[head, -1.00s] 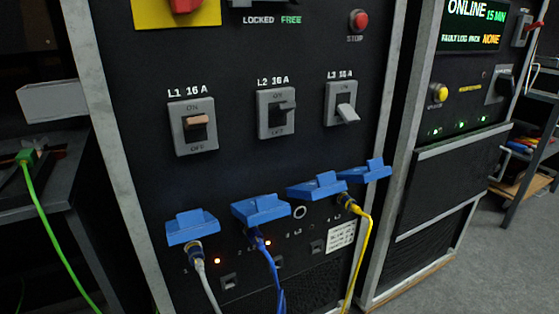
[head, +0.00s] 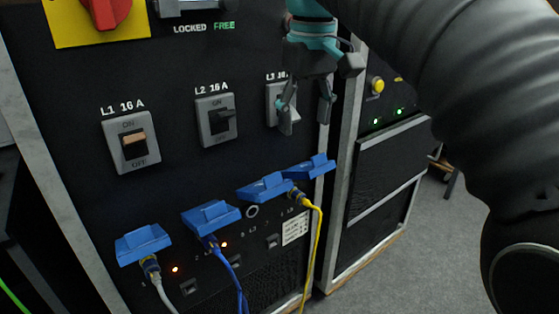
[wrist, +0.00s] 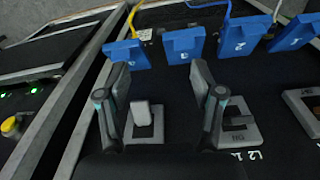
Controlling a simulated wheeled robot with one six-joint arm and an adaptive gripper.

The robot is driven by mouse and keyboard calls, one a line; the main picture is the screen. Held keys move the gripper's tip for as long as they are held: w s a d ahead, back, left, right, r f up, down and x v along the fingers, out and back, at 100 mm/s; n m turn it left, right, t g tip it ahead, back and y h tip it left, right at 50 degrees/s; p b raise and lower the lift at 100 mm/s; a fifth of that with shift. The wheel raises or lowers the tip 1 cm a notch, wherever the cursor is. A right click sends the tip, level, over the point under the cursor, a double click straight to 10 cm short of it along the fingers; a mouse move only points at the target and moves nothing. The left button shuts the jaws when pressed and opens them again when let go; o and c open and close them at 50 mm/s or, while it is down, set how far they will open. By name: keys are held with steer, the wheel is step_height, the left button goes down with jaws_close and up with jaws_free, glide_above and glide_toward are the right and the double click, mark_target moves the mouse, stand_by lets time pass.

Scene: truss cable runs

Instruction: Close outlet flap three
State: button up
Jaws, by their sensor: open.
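Outlet flap three (head: 264,187) is the third blue flap from the left. It sticks out, raised, above a round socket (head: 252,211) with no plug in it. In the wrist view flap three (wrist: 184,44) is upside down, beyond my fingers, its number unclear. My gripper (head: 305,115) is open and empty, pointing down in front of the L3 switch (head: 282,105), above flaps three and four and apart from them. In the wrist view my gripper (wrist: 160,75) has its fingers on either side of the L3 lever (wrist: 142,112); contact cannot be told.
Flap one (head: 143,243), flap two (head: 211,215) and flap four (head: 310,166) are also raised. Grey, blue and yellow cables (head: 313,250) hang from plugs below these three. The L2 switch (head: 218,121) and L1 switch (head: 132,142) are left of my gripper.

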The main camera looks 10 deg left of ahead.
step_height(320, 180, up, 2)
steer(key=n, duration=0.2)
glide_above(272, 175)
steer(key=shift+g, duration=0.4)
step_height(272, 175, down, 14)
steer(key=shift+r+b, duration=0.25)
steer(key=shift+b, duration=0.85)
jaws_close()
